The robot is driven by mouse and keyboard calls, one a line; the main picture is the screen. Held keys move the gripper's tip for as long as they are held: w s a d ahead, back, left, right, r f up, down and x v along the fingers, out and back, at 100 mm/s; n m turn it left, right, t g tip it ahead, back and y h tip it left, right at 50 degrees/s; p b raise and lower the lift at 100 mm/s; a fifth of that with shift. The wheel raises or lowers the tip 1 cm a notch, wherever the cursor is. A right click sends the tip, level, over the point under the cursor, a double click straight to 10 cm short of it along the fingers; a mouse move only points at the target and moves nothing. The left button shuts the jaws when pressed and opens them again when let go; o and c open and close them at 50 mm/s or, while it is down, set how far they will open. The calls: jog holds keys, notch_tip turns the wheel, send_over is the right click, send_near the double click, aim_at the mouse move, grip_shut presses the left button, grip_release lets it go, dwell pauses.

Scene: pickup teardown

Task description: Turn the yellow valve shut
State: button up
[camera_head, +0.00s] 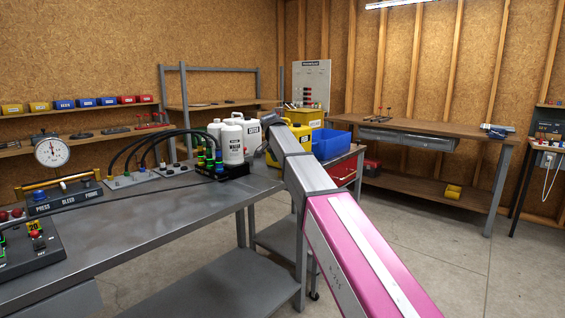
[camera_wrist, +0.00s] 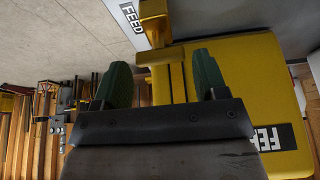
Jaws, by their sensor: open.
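The yellow valve handle (camera_wrist: 155,32) shows at the top middle of the wrist view, beside a FEED label. A narrow yellow bar runs down from it between my fingers. A larger yellow body (camera_wrist: 250,70) with another FEED label is behind and to the right. My gripper (camera_wrist: 160,78) is open, its two green fingertips on either side of the bar. I cannot tell whether either finger touches it. My gripper's front edge hides the lower part. In the head view, my arm reaches toward a yellow box (camera_head: 299,138) at the bench's far end; the fingers cannot be made out there.
White bottles (camera_head: 232,142) and a black block with coloured fittings and hoses (camera_head: 212,168) stand close left of my arm. A blue bin (camera_head: 332,144) is just right of it. The metal bench (camera_head: 160,220) is clear toward its near right. A wooden workbench (camera_head: 420,138) stands against the back wall.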

jog(key=v, duration=0.9)
jog(key=shift+r, duration=0.3)
jog(key=shift+s+a, duration=0.15)
jog(key=shift+s, duration=0.1)
